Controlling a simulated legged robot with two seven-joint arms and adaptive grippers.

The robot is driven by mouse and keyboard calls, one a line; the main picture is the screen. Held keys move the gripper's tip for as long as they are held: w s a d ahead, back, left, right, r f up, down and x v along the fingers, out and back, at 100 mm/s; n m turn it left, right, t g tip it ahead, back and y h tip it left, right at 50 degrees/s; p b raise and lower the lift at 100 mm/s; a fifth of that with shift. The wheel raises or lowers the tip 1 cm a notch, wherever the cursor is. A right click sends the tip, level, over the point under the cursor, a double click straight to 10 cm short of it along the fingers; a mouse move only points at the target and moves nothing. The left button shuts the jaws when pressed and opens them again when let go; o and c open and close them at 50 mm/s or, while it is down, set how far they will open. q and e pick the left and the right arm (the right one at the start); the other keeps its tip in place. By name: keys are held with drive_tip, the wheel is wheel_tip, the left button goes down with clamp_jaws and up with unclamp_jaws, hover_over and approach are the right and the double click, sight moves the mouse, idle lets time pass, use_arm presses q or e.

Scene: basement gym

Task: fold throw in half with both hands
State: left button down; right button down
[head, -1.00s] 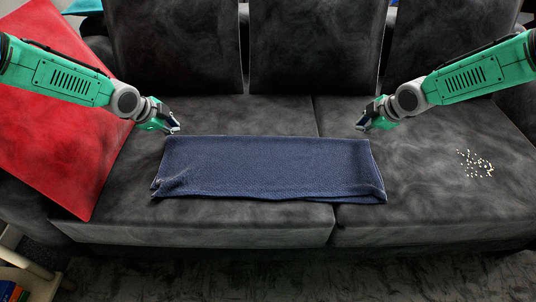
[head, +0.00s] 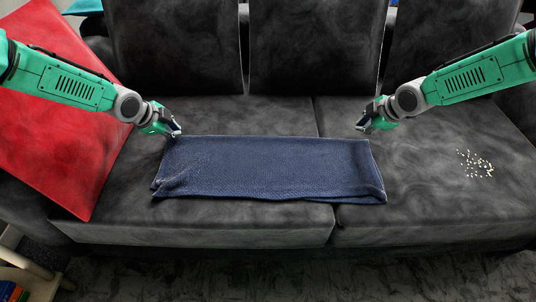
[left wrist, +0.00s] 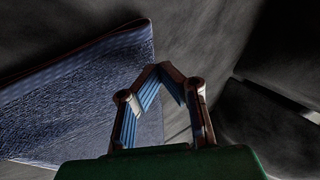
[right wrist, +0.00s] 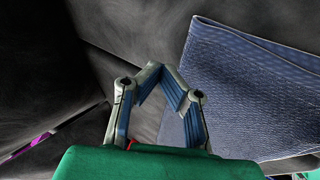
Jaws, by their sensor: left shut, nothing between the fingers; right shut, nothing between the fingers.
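The navy blue throw (head: 268,168) lies folded as a long flat strip across the sofa seat, with its front edge near the seat front. Its lower left and lower right corners are slightly uneven. My left gripper (head: 176,132) is shut and empty just behind the throw's back left corner. My right gripper (head: 362,127) is shut and empty behind its back right corner. The throw also shows to the left in the left wrist view (left wrist: 80,95) and to the right in the right wrist view (right wrist: 250,90). Both grippers are apart from the cloth.
The dark grey sofa (head: 270,112) has a seam between its two seat cushions under the throw. A red cushion (head: 55,125) leans at the left. Small pale crumbs (head: 476,164) lie on the right seat. Free seat shows either side of the throw.

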drive_tip(key=shift+f, duration=0.15)
drive_tip(key=shift+f, duration=0.25)
